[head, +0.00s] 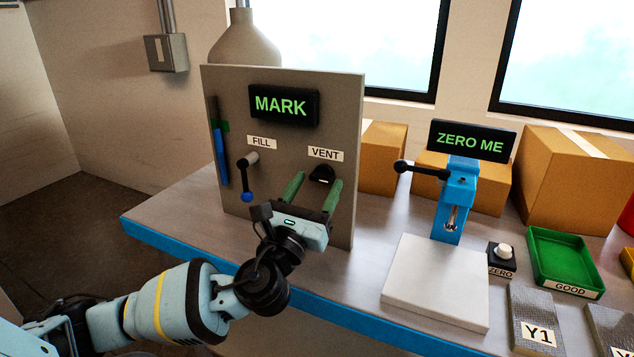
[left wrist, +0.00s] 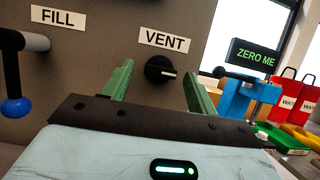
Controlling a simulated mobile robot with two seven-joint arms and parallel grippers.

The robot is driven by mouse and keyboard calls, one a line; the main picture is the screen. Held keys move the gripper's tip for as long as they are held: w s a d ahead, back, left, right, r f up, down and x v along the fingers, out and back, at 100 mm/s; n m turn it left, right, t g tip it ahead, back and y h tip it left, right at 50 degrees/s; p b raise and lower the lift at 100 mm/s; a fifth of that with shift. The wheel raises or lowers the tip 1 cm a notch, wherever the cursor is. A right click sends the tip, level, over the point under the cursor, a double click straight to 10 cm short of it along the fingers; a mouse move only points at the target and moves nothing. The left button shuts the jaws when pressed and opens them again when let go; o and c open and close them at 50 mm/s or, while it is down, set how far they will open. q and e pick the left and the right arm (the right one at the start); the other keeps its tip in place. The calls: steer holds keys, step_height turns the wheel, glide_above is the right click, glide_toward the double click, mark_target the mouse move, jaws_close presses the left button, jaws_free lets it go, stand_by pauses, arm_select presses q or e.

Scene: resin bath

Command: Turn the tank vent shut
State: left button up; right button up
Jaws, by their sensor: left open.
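The vent knob (head: 321,174) is a black round knob with a pale pointer line, on the grey panel (head: 337,110) under the VENT label (head: 325,154). It also shows in the left wrist view (left wrist: 159,70), its pale line pointing to the right. My left gripper (head: 313,185) is open, with its green fingers on either side of the knob. In the left wrist view the fingers (left wrist: 157,82) stand wide apart, with the knob between them and a gap on each side. I cannot tell how far the fingertips are from the panel. My right gripper is not in view.
The fill lever (head: 246,178) with a blue ball end hangs left of the knob. A MARK display (head: 284,104) sits above. To the right stand a blue press (head: 455,200), a white plate (head: 436,280), a ZERO button box (head: 502,259) and a green tray (head: 564,258).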

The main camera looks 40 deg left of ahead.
arm_select(q)
steer(key=shift+w+a+r, duration=0.15)
steer(key=shift+w+r, duration=0.05)
steer(key=shift+w, duration=0.35)
steer(key=c, duration=1)
